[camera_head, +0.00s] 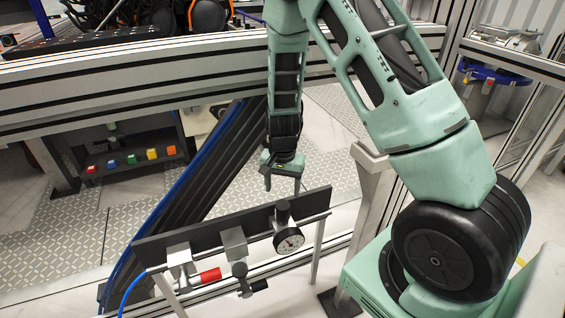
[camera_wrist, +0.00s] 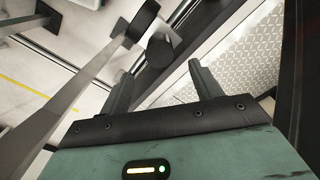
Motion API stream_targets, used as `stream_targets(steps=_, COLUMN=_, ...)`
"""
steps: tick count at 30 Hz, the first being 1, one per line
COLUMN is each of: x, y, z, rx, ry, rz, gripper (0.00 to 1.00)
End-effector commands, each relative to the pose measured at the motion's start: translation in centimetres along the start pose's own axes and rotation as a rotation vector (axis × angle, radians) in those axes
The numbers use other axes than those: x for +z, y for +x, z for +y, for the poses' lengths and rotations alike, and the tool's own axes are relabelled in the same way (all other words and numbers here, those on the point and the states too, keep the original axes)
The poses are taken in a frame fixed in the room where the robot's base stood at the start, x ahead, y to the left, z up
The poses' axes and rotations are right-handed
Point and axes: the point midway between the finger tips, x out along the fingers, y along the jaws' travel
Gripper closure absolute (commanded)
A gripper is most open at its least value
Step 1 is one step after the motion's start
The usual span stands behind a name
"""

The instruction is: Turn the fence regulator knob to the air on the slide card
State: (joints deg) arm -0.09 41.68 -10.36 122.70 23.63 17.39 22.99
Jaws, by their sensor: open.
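The fence regulator (camera_head: 282,208) is a dark unit with a black knob on top and a round white-faced gauge (camera_head: 289,241) in front. It sits at the right part of a dark bar on a low metal frame. In the wrist view the round knob (camera_wrist: 161,48) shows beyond my fingers, roughly between them. My gripper (camera_head: 283,188) is above the regulator, pointing down, open and empty. Its two fingers also show in the wrist view (camera_wrist: 160,72), apart from each other. I cannot tell the exact gap to the knob. No readable slide card shows.
Left of the regulator on the bar are a grey block (camera_head: 234,245), a red cylinder (camera_head: 210,275) and a black-handled valve (camera_head: 243,280). A blue hose (camera_head: 132,288) runs at the left end. A conveyor rail (camera_head: 150,90) crosses behind. A post (camera_head: 375,200) stands to the right.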

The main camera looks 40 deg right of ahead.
Motion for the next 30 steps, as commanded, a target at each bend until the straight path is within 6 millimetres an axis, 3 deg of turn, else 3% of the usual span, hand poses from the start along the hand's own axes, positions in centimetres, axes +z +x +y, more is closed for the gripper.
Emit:
stream_targets(steps=1, x=0.0, y=-1.5, z=-0.1, rx=-0.003, ry=-0.003, rz=0.004, gripper=0.36)
stream_targets(steps=6, x=0.0, y=-5.1, z=-0.1, rx=-0.002, ry=-0.001, rz=0.003, gripper=0.36)
stream_targets(steps=12, x=0.0, y=-7.7, z=0.0, rx=-0.001, ry=-0.001, rz=0.001, gripper=0.36)
stream_targets(steps=30, x=0.0, y=-8.4, z=0.0, rx=0.001, ry=0.001, rz=0.000, gripper=0.36)
